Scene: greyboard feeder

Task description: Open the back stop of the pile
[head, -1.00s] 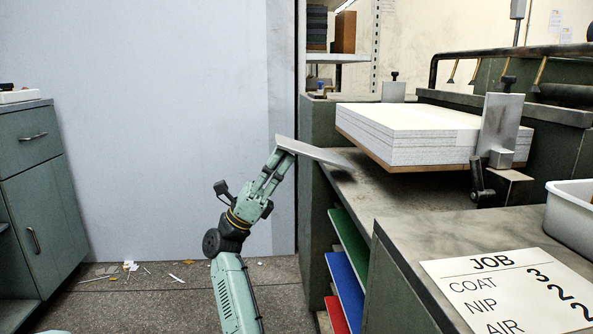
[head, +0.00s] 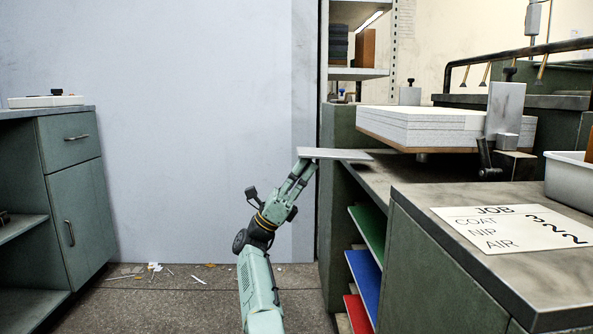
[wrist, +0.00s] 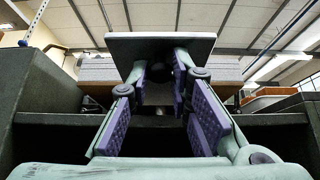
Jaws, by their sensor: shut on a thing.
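The pile (head: 420,128) is a thick stack of pale grey boards on a brown base, at the right of the head view. An upright metal stop plate (head: 505,105) with a black knob stands at its near right corner, with a black lever (head: 486,158) below it. A smaller metal stop (head: 409,96) shows at the far side. I cannot tell which is the back stop. My gripper (head: 304,167) is shut on a thin grey board (head: 340,154), held nearly level left of the pile and apart from it. The board also shows in the wrist view (wrist: 160,42).
A grey bench (head: 430,220) with a JOB card (head: 512,228) stands at the right front. A white bin (head: 568,182) sits behind the card. Coloured boards lie on shelves below, including a blue one (head: 363,270). A green cabinet (head: 75,190) stands left. The floor between is mostly clear, with scraps.

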